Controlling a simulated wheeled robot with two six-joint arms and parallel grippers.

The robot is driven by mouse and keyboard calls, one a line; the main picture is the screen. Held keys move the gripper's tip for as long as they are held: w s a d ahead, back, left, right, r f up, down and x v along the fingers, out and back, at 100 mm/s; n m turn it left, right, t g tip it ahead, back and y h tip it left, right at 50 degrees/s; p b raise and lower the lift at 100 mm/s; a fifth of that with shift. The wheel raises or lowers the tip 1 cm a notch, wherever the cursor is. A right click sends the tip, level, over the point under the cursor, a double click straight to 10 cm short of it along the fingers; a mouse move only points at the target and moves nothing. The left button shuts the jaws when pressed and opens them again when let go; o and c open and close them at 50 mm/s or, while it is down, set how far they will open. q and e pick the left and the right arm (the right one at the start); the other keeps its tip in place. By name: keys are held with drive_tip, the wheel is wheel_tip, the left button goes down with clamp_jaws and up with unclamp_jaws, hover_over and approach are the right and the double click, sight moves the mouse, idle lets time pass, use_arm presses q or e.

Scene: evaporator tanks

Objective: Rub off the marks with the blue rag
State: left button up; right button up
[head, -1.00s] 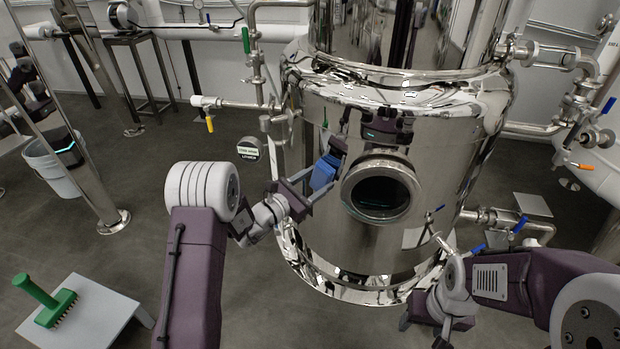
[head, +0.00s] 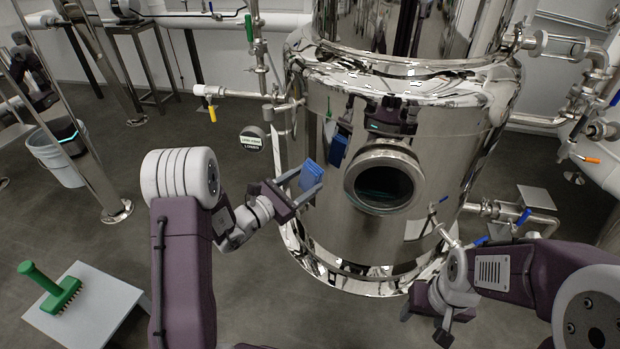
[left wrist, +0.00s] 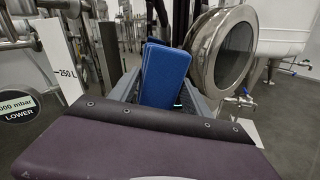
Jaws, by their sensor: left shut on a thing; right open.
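The blue rag (head: 312,175) is a folded pad held in my left gripper (head: 306,190), which is shut on it. The rag also shows upright between the fingers in the left wrist view (left wrist: 165,75). It is in front of the left side of the shiny steel tank (head: 335,235), left of the round porthole (head: 385,186), and looks apart from the wall. A darker blue reflection of it shows in the steel. My right gripper (head: 424,318) is open and empty at the tank's lower right. I cannot make out marks among the reflections.
A green brush (head: 52,288) lies on a grey stand (head: 95,310) at the lower left. A valve pipe (head: 240,92) and a round label (head: 254,138) are at the tank's left. Pipes with blue-handled valves (head: 523,218) stick out at the right.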

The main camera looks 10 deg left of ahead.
use_arm(q)
drive_tip(key=shift+s, duration=0.1)
drive_tip(key=shift+v, duration=1.45)
